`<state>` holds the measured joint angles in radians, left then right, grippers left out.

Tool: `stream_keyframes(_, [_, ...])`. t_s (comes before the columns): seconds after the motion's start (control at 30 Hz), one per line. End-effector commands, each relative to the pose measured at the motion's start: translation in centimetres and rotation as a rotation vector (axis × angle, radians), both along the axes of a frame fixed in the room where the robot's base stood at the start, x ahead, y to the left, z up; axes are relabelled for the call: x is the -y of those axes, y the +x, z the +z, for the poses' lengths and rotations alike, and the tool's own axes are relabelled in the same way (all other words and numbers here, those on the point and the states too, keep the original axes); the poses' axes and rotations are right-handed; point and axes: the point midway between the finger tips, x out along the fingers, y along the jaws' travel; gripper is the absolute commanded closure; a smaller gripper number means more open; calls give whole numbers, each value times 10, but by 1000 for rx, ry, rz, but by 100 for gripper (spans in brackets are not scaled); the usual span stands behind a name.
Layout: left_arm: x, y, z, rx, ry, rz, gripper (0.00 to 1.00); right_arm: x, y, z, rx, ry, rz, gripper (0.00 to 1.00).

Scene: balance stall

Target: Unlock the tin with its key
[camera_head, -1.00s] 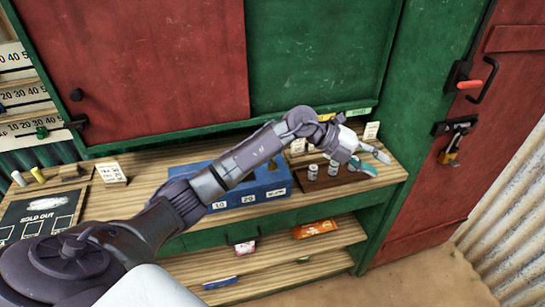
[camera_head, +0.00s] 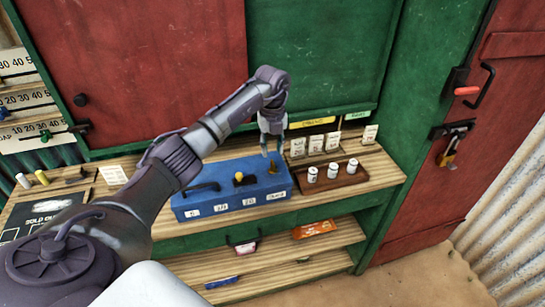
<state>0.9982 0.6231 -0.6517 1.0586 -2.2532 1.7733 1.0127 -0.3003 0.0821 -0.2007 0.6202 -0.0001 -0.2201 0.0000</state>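The blue tin (camera_head: 221,198) is a long box on the wooden counter. White labels run along its front and a dark handle lies on its left top. A yellow knob-like piece on a black base (camera_head: 240,179) is on its top middle. A small brass piece (camera_head: 272,167), perhaps the key, stands upright at the tin's right end. My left gripper (camera_head: 271,150) points down just above it, fingers apart, with nothing clearly between them. Whether a fingertip touches the brass piece I cannot tell. My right gripper is not in view.
A brown tray (camera_head: 345,182) with 3 white cylinders stands right of the tin, with several upright cards (camera_head: 315,144) behind it. A lower shelf (camera_head: 270,262) holds small packets. A padlock (camera_head: 449,153) hangs on the red door.

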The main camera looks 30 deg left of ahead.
Motion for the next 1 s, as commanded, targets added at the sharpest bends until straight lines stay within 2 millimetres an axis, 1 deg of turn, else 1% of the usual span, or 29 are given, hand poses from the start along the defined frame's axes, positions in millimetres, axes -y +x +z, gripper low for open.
stream_keyframes(0.03, [1,-1,-9,-4,-2,0,65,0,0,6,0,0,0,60])
stream_keyframes(0.1, [1,-1,-22,-3,-2,-1,65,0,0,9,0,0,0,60])
stream_keyframes(0.2, [1,0,-37,-2,-2,-1,65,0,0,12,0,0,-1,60])
stream_keyframes(0.3, [1,0,-47,0,-3,-2,65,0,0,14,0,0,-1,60])
stream_keyframes(0.47, [0,0,-54,2,-1,-1,65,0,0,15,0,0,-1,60])
stream_keyframes(0.7, [1,0,-55,2,-1,-2,65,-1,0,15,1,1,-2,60])
stream_keyframes(0.77, [1,0,-55,2,-1,-2,75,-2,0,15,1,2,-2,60])
stream_keyframes(0.9, [1,0,-55,2,-1,-2,98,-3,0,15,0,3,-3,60])
stream_keyframes(0.93, [1,0,-55,2,-1,-2,100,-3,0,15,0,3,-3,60])
stream_keyframes(1.0, [1,0,-55,2,-1,-2,100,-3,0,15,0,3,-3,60])
